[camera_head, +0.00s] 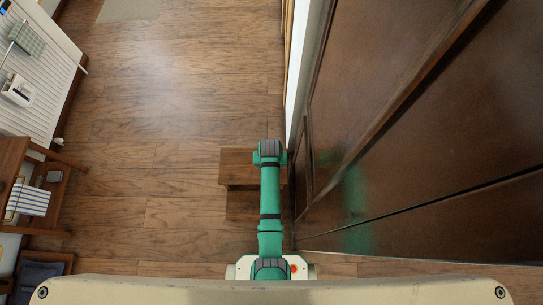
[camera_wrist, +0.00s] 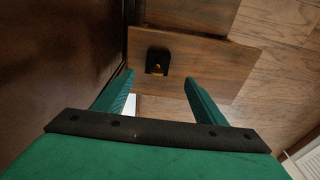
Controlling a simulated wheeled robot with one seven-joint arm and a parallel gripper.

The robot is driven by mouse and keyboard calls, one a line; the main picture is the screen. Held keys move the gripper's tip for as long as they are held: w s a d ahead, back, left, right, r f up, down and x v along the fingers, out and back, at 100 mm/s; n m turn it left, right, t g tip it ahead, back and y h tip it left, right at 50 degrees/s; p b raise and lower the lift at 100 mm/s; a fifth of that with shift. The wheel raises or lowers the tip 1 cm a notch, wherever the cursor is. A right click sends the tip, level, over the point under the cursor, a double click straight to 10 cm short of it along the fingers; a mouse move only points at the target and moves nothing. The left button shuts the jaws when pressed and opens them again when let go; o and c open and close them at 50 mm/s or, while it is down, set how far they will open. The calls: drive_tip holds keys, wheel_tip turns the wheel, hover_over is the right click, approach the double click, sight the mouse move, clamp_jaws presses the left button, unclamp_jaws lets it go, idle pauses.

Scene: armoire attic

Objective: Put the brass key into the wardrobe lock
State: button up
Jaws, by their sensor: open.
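In the wrist view a small brass-coloured spot, likely the brass key (camera_wrist: 157,68), shows at a small black holder (camera_wrist: 158,54) on a wooden step stool. My gripper (camera_wrist: 160,79) is open, its two green fingers apart, with the holder between and beyond the fingertips in the picture. Nothing is between the fingers that I can make out. The dark brown wardrobe (camera_head: 430,130) fills the right of the head view and the left of the wrist view (camera_wrist: 60,50). I cannot make out its lock. In the head view my arm hides the gripper and key.
The wooden step stool (camera_head: 238,167) stands close beside the wardrobe front. Open wooden floor (camera_head: 170,90) lies left of it. A white radiator (camera_head: 40,70) and a wooden chair or table (camera_head: 14,160) with a striped cloth (camera_head: 28,199) are at the far left.

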drive_tip(key=shift+w+d+f, duration=0.1)
drive_tip(key=shift+w+f, duration=0.2)
drive_tip(key=shift+f, duration=1.45)
drive_tip(key=shift+w+d+f, duration=0.1)
drive_tip(key=shift+w+f, duration=0.25)
drive_tip(key=shift+f, duration=1.45)
drive_tip(key=shift+w+d+f, duration=0.1)
drive_tip(key=shift+w+f, duration=0.2)
drive_tip(key=shift+f, duration=1.45)
drive_tip(key=c, duration=1.5)
drive_tip(key=shift+a, duration=0.1)
drive_tip(key=shift+r, duration=0.15)
drive_tip(key=shift+w+r, duration=0.1)
drive_tip(key=shift+r, duration=0.5)
drive_tip(key=s+d+r, duration=0.4)
drive_tip(key=s+r, duration=0.8)
drive_tip(key=s, duration=0.2)
drive_tip(key=w+a+r, duration=0.2)
drive_tip(key=w+r, duration=0.2)
drive_tip(key=w, duration=0.4)
drive_tip(key=w+a+r, duration=0.2)
drive_tip(key=w+r, duration=0.3)
drive_tip(key=w, duration=0.3)
drive_tip(key=shift+w+r, duration=0.2)
drive_tip(key=shift+w, duration=0.15)
